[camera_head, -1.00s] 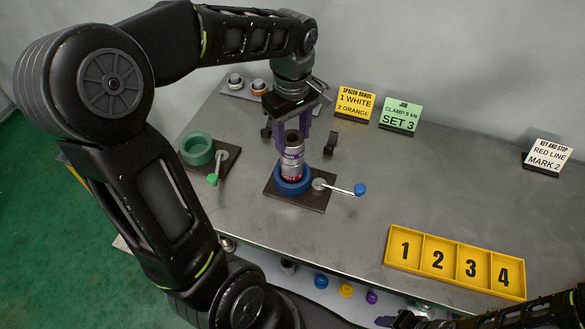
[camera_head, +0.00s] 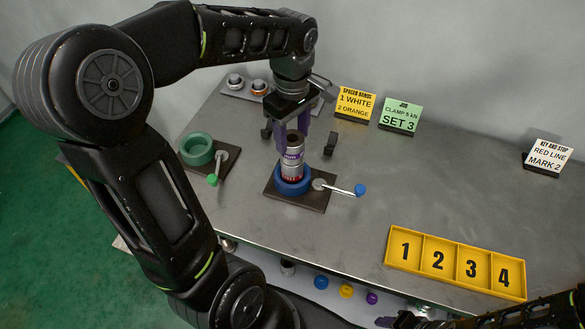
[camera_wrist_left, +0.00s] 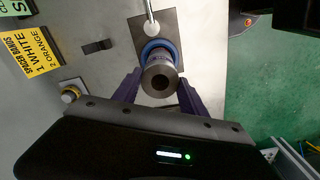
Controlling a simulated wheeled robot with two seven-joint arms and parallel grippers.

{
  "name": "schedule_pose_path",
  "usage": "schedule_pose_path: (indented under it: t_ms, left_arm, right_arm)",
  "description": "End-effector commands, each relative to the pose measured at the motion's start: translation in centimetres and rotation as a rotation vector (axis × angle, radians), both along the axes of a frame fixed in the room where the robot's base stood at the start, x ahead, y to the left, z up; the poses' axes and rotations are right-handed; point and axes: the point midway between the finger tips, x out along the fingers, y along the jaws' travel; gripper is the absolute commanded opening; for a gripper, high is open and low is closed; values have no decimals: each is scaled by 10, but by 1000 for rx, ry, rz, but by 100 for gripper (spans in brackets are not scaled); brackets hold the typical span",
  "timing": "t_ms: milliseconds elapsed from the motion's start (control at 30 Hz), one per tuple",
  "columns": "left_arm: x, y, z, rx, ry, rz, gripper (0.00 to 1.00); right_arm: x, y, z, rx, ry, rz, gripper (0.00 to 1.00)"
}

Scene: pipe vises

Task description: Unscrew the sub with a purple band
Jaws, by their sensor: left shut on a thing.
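The sub with a purple band (camera_head: 292,157) stands upright in the blue vise (camera_head: 293,185), a silver cylinder with a dark bore on top and red marks low down. In the left wrist view the sub's bored end (camera_wrist_left: 160,80) lies between my purple fingers, with the blue ring behind it. My left gripper (camera_head: 294,145) is shut on the sub from above. The blue vise's lever (camera_head: 340,189) with its blue knob points right. My right gripper (camera_head: 388,321) shows only in part at the bottom right edge, and its jaws cannot be made out.
A green vise (camera_head: 196,149) with a green-knobbed lever stands to the left. A yellow tray (camera_head: 412,268) numbered 1 to 4 lies at the right front. Sign cards (camera_head: 355,103) stand at the back. Two banded pieces sit on a grey plate (camera_head: 249,90) at the back left. The table's right middle is clear.

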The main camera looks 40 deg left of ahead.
Motion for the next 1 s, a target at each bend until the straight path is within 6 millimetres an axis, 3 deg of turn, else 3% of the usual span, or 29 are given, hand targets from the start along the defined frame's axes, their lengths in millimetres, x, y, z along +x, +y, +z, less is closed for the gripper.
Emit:
schedule_pose_path:
  t_ms: [1000]
  left_arm:
    - [0,0,14,0,-2,0,0]
  right_arm:
    - [0,0,10,0,0,0,47]
